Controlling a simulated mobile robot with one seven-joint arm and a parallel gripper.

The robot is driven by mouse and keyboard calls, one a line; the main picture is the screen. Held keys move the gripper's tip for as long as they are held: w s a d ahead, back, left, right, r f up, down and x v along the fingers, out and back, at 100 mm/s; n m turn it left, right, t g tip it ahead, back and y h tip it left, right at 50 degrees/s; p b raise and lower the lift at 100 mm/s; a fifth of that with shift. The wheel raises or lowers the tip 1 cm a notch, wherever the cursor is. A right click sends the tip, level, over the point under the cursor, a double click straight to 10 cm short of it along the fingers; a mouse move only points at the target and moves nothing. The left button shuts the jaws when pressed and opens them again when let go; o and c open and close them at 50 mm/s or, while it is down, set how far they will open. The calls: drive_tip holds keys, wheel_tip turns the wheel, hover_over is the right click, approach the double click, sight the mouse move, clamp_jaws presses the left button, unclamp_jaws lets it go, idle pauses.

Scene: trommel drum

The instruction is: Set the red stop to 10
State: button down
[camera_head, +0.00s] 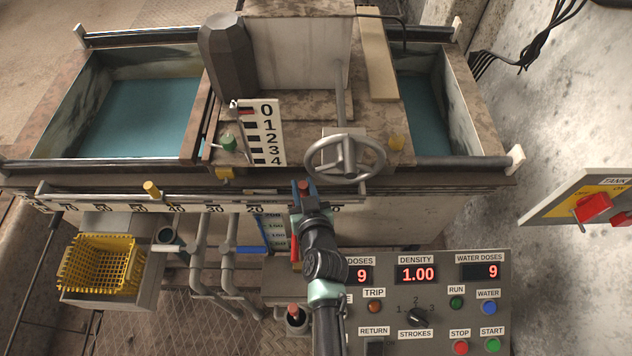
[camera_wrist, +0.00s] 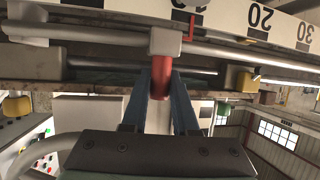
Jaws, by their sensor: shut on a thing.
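The red stop (camera_head: 303,187) sits on the long rail at the front of the machine, near the right end of the number scale (camera_head: 217,210). My gripper (camera_head: 304,196) reaches up to it from below. In the wrist view the blue fingers of my gripper (camera_wrist: 161,82) close on the red stem of the stop (camera_wrist: 160,72), under its pale block on the rail. The scale (camera_wrist: 281,27) shows 20 and 30 to the right of the stop. The arm hides the 10 in the head view, so the exact reading cannot be told.
A handwheel (camera_head: 345,158) is just above and right of my gripper. The control panel (camera_head: 430,290) lies below right, and a yellow basket (camera_head: 98,264) is at lower left.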

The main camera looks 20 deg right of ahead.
drive_tip(key=shift+d, duration=0.15)
drive_tip(key=c, duration=0.7)
unclamp_jaws()
drive_tip(key=shift+s, duration=0.15)
drive_tip(key=p+v, duration=0.2)
drive_tip(key=v, duration=1)
drive_tip(key=shift+s+r, duration=0.15)
drive_tip(key=shift+s, duration=0.25)
